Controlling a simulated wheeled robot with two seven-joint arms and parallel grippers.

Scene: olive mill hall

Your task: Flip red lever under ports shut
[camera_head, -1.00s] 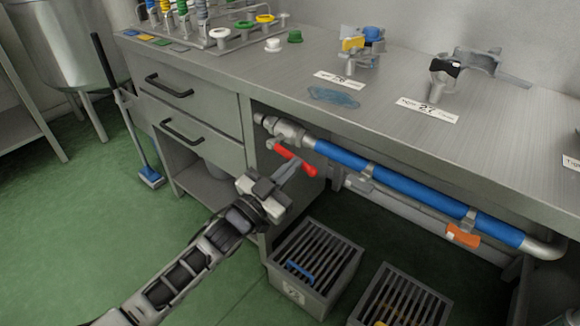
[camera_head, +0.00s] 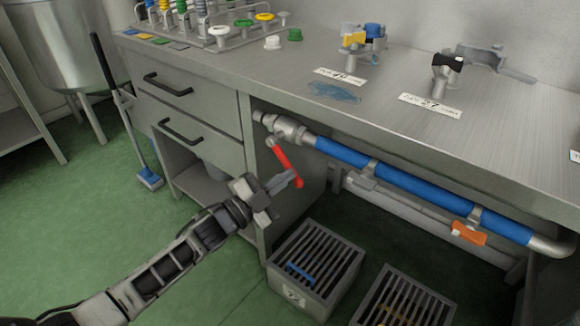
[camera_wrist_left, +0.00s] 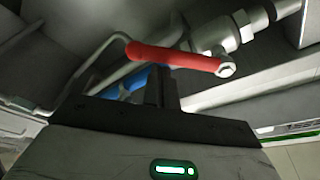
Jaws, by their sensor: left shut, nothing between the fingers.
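The red lever (camera_head: 286,164) hangs on a metal valve (camera_head: 286,129) at the left end of the blue pipe under the bench. It slants down to the right, away from the line of the pipe. My left gripper (camera_head: 296,178) is shut and empty, its fingertips at the lever's lower, free end. In the left wrist view the red lever (camera_wrist_left: 172,57) lies across the shut fingers (camera_wrist_left: 160,84), very close to their tips; I cannot tell for certain whether they touch. My right gripper is not in view.
The blue pipe (camera_head: 400,184) runs right under the bench and carries an orange handle (camera_head: 468,233). Slatted grey crates (camera_head: 318,262) stand on the floor below. A drawer cabinet (camera_head: 190,105) is at left. The benchtop (camera_head: 250,62) above holds a rack and valve fittings.

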